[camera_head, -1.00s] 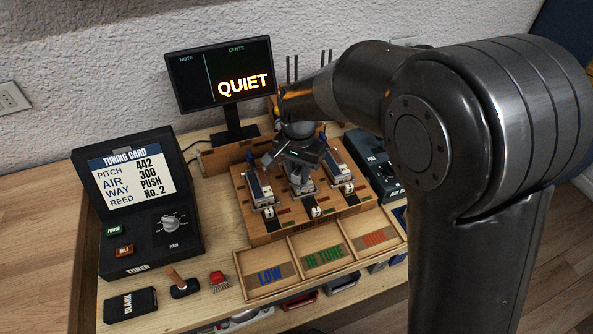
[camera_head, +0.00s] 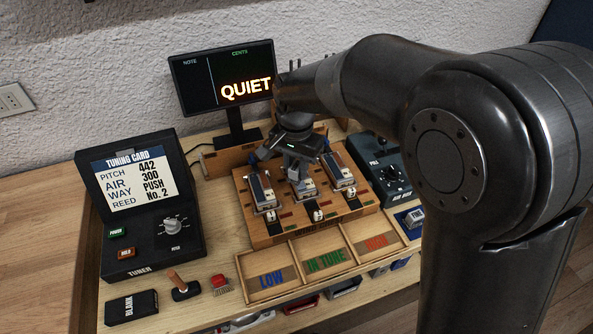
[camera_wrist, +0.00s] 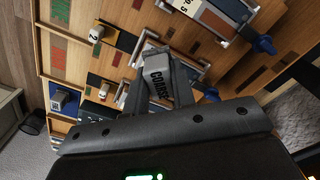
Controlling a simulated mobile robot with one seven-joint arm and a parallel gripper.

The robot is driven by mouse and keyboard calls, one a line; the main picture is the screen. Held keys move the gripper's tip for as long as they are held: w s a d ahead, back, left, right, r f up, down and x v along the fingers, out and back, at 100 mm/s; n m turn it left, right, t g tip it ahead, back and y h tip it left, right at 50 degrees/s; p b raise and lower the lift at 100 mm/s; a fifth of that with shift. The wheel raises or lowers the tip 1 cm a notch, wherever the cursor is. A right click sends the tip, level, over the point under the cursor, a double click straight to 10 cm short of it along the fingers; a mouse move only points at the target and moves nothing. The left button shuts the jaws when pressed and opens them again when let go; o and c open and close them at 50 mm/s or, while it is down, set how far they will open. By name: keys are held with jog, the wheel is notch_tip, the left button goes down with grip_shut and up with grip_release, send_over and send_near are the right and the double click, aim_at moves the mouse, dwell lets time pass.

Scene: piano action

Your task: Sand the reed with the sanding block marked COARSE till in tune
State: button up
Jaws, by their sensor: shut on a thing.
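My gripper (camera_head: 300,172) is over the middle of the wooden reed board (camera_head: 258,234) and partly hides the middle reed station. In the wrist view it is shut on a grey block marked COARSE (camera_wrist: 156,72). The middle station's grey reed part (camera_head: 305,190) shows just below the fingers; I cannot tell whether the block touches it. A left reed station (camera_head: 264,192) and a right one (camera_head: 339,172) flank it. The tuner display (camera_head: 222,80) reads QUIET, with no note or cents shown.
The tuning card (camera_head: 135,179) reads 442, 300, PUSH, No. 2. A tray (camera_head: 290,236) with LOW, IN TUNE and a partly legible third compartment lies in front. A dark box with a dial (camera_head: 390,172) and a small grey block (camera_head: 416,215) stand at right.

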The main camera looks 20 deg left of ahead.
jog(key=shift+r, duration=2.3)
dwell(3.3)
jog(key=shift+w+d+f, duration=0.25)
jog(key=shift+f, duration=1.1)
jog(key=shift+w+d+f, duration=0.25)
jog(key=shift+f, duration=1.05)
jog(key=shift+w+d+f, duration=0.25)
jog(key=shift+f, duration=1.1)
jog(key=shift+s+a+r, duration=0.15)
jog(key=shift+s+a, duration=0.05)
jog(key=shift+s, duration=0.05)
jog(key=shift+s+a, duration=0.15)
jog(key=shift+s+a+f, duration=0.2)
jog(key=shift+s+a, duration=0.15)
jog(key=shift+a, duration=0.05)
jog(key=shift+r, duration=4)
